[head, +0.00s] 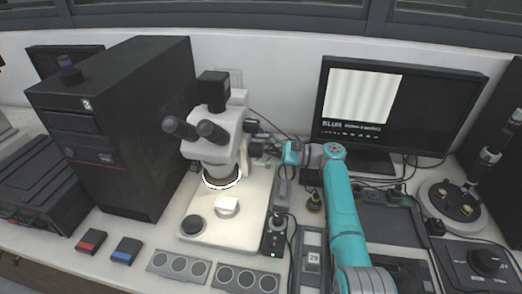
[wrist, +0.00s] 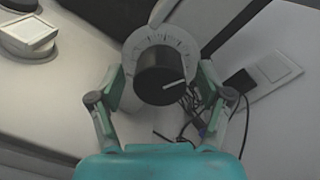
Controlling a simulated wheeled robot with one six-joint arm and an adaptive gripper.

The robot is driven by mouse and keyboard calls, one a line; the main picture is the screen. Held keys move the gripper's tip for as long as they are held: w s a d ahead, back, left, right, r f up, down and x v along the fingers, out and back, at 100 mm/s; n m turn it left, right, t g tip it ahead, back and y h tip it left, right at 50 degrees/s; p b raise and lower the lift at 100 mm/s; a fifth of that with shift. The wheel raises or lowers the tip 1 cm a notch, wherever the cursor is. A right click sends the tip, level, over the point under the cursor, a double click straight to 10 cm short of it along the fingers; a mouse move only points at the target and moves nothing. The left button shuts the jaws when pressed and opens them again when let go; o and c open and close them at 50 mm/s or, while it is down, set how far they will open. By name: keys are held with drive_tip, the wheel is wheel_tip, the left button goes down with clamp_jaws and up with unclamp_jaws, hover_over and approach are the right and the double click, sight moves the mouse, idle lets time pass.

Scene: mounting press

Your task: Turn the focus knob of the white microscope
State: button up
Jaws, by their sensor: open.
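The white microscope (head: 237,143) stands on its pale base, with black eyepieces and a lit ring under its head. Its black focus knob (wrist: 160,78) fills the middle of the wrist view, with a white line on its face and a pale graduated dial behind it. In the head view the knob (head: 256,149) shows small on the microscope's right side. My gripper (wrist: 161,82) is open, one finger on each side of the knob. A gap seems to show on both sides; contact cannot be told.
A black computer tower (head: 130,130) stands left of the microscope, a monitor (head: 395,110) to the right behind my arm. Loose cables (wrist: 190,108) hang behind the knob near a white wall plate (wrist: 268,80).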

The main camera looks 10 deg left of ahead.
drive_tip(key=c, duration=1.2)
drive_tip(key=shift+n, duration=0.3)
drive_tip(key=n, duration=0.3)
drive_tip(key=shift+n, duration=0.3)
drive_tip(key=n, duration=0.3)
drive_tip(key=shift+f+n, duration=0.1)
drive_tip(key=shift+n, duration=0.2)
drive_tip(key=n, duration=0.3)
drive_tip(key=shift+s, duration=0.1)
drive_tip(key=shift+f+n+t, duration=0.15)
drive_tip(key=shift+n+t, duration=0.15)
drive_tip(key=shift+n, duration=1.9)
